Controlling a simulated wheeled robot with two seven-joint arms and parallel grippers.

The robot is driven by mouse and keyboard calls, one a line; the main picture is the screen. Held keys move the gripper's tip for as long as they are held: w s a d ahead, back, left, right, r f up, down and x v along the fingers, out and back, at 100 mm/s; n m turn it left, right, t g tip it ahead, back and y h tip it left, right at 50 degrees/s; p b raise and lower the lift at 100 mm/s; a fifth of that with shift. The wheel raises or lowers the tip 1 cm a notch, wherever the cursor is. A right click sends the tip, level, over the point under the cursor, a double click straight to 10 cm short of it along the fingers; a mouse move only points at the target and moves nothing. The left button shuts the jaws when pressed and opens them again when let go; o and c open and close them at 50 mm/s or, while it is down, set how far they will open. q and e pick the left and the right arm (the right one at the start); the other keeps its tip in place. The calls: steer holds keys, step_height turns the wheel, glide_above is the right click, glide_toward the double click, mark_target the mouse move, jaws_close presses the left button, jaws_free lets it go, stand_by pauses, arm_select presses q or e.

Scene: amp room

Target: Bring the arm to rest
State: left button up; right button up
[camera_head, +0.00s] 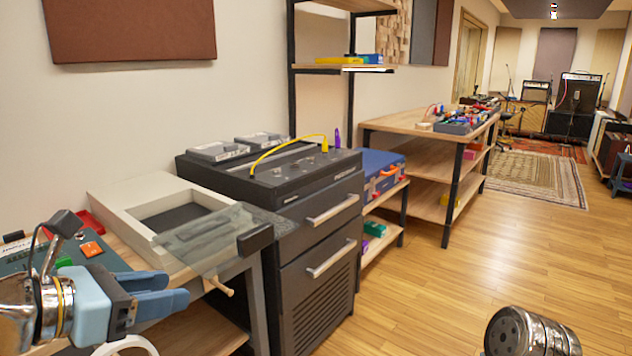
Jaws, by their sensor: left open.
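My left arm comes in at the lower left, with its blue-fingered gripper (170,291) open. I see nothing between the fingers. It is over or in front of the near end of the wooden workbench (118,247); the gap between them is hard to judge. A rounded metal part of my right arm shows at the bottom right. My right gripper is out of the picture.
A pale tray-like box (115,203) with a clear raised lid (205,240) stands beside the gripper. A dark cabinet (330,215) with a yellow cable (285,143) on top follows. Farther back is a wooden shelf table (405,124). The wood floor at right is open.

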arm_select(q)
steer(key=w+f+m+g+y, duration=0.1)
steer(key=w+f+m+g, duration=0.15)
steer(key=f, duration=0.75)
steer(key=w+f+m+g+y, duration=0.1)
steer(key=w+f+m, duration=0.3)
steer(key=f, duration=0.6)
steer(key=w+f+m+g+y, duration=0.2)
steer(key=w+f+m, duration=0.1)
steer(key=f, duration=0.8)
steer(key=s+d+f+m+g, duration=0.1)
steer(key=s+d+f+m, duration=0.2)
steer(key=s+f+m, duration=0.2)
steer(key=s+d+f+m+g, duration=0.2)
steer(key=s+f+m, duration=0.3)
steer(key=f, duration=0.7)
steer(key=s+d+f+m+g, duration=0.1)
steer(key=s+d+f+m, duration=0.4)
steer(key=f+m, duration=0.2)
step_height(320, 180, down, 2)
steer(key=shift+f, duration=0.25)
